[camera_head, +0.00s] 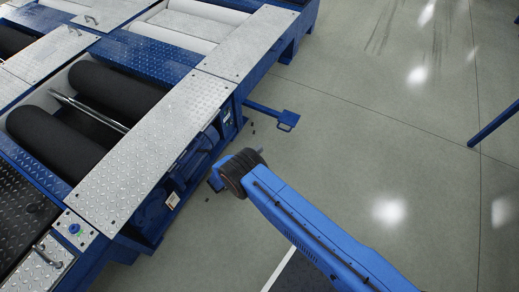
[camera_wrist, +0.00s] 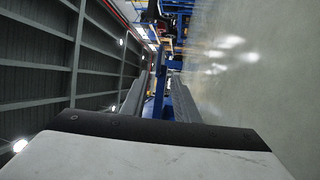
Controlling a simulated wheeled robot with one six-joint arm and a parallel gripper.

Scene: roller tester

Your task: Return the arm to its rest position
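My blue arm (camera_head: 310,228) reaches in from the lower right of the head view. Its black ribbed joint (camera_head: 238,173) is close to the side of the roller tester (camera_head: 160,130) in the picture. My gripper is hidden behind the arm in that view. In the wrist view, the two grey fingers of my gripper (camera_wrist: 160,78) stand apart, with nothing visibly held between them. That view is turned sideways, with ceiling on the left and floor on the right.
The tester has black rollers (camera_head: 115,90) and tread-plate covers. A blue bracket (camera_head: 286,120) juts from its side over the floor. A blue bar (camera_head: 498,122) is at the right edge. The grey floor (camera_head: 400,110) between is clear. Blue equipment (camera_wrist: 172,30) shows ahead in the wrist view.

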